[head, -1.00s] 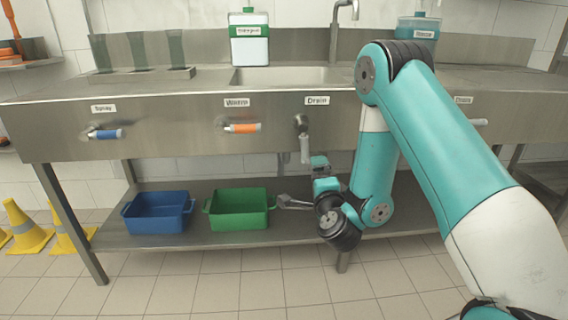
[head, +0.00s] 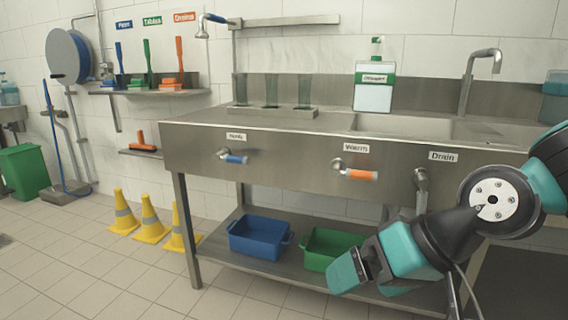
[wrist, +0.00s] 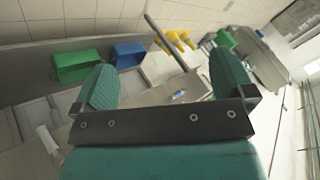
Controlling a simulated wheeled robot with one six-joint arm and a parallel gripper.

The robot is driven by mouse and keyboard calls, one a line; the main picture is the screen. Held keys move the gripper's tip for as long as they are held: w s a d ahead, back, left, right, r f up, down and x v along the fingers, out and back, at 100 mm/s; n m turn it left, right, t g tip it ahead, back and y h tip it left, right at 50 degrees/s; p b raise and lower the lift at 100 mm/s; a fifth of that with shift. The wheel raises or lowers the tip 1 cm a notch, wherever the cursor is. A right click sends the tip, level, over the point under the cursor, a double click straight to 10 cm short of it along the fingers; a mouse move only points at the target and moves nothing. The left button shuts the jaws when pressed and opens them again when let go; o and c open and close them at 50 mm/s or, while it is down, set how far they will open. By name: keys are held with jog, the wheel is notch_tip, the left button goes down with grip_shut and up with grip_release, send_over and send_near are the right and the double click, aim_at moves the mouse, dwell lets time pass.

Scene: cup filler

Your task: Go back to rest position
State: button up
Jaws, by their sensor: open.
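My gripper (wrist: 158,95) is open and empty in the wrist view, its two green fingers spread wide with nothing between them. In the head view my teal arm reaches in from the right edge. Its end is in front of the steel sink unit (head: 300,145), low, beside and partly in front of the green bin (head: 318,240) on the lower shelf. The green bin also shows in the wrist view (wrist: 75,67).
A blue bin (head: 258,237) sits left of the green one. Blue and orange tap handles and the drain valve (head: 421,180) stick out of the sink front. Yellow cones (head: 150,220) stand left of the table leg (head: 187,230). The tiled floor (head: 80,265) at left is clear.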

jog(key=s+d+r+n+g+h+p, duration=0.1)
jog(key=s+d+r+n+g+h, duration=0.1)
jog(key=s, duration=0.3)
jog(key=s+d+r+n+g+h+p, duration=0.1)
jog(key=s+d+n, duration=0.1)
jog(key=s, duration=0.3)
notch_tip(320, 180, up, 25)
jog(key=p, duration=2.5)
jog(key=shift+a+r, duration=0.15)
